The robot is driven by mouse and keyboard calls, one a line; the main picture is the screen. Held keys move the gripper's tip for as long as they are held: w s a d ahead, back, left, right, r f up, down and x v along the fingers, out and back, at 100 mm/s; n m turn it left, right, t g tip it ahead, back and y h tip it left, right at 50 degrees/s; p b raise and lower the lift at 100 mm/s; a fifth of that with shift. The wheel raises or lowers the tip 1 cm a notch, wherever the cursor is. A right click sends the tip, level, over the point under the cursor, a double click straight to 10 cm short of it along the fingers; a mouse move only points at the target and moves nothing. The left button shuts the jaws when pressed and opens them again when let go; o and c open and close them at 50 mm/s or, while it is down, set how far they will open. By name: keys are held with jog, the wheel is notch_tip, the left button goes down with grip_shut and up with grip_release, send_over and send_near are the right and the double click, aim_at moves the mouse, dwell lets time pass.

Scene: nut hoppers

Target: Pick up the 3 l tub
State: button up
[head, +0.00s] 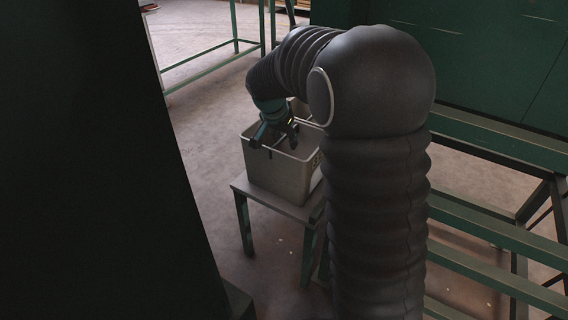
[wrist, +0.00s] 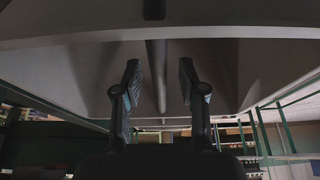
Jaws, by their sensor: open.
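The grey tub (head: 274,176), an open square box, stands upright on a small stand in the head view. I cannot read any size on it. My gripper (head: 273,141) is over its open top, fingers pointing down at about rim height. In the wrist view my gripper (wrist: 160,87) is open, with a dark bar (wrist: 157,62), seemingly the tub's handle, running between its two fingers. The fingers stand apart from the bar on both sides. The pale tub walls (wrist: 70,75) fill much of that view. My arm hides the tub's right side.
The small stand (head: 244,190) has a grey top and green legs. A green frame (head: 205,50) stands behind on the left, and green rails (head: 490,213) run along the right. A dark panel fills the left foreground. Floor left of the stand is clear.

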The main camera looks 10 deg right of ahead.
grip_shut()
jog(key=shift+r, duration=0.2)
